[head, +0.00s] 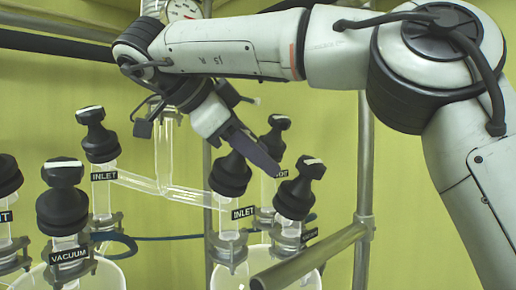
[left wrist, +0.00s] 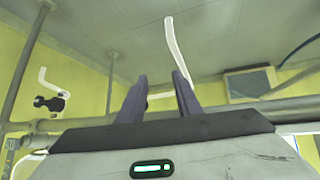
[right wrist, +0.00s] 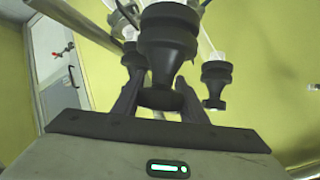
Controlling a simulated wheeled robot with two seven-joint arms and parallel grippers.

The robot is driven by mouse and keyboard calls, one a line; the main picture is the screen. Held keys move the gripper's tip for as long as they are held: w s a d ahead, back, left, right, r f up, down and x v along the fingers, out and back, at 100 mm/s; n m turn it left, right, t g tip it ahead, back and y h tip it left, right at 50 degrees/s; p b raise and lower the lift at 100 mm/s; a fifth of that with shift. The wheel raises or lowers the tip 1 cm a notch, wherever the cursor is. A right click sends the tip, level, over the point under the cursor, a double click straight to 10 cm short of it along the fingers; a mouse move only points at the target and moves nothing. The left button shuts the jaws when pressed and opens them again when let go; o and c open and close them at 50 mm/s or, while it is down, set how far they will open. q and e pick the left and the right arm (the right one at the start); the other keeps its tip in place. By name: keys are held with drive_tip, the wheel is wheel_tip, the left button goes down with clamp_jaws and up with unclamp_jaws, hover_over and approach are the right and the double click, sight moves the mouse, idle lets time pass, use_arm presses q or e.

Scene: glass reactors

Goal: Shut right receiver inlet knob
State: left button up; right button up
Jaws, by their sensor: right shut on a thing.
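The right receiver inlet knob (head: 229,178) is a black ribbed knob above the right INLET label (head: 243,213). Its handle top is hidden behind the gripper in the head view. My right gripper (head: 252,150) reaches down to it from the upper left. In the right wrist view the knob (right wrist: 168,45) appears upside down, with its handle end between the two fingers of my right gripper (right wrist: 161,92), which is shut on it. My left gripper shows only in the left wrist view (left wrist: 160,92), its fingers apart with nothing between them.
Two other black knobs (head: 300,187) (head: 277,135) stand close on the right. The left receiver has a VACUUM knob (head: 62,195) and an INLET knob (head: 97,135). Glass tubing (head: 165,187) links the receivers. A metal rail (head: 310,258) crosses in front at right.

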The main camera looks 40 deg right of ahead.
drive_tip(key=shift+f+m+g, duration=0.1)
drive_tip(key=shift+m+g, duration=0.2)
idle(0.4)
drive_tip(key=o, duration=1.1)
drive_tip(key=shift+c, duration=0.2)
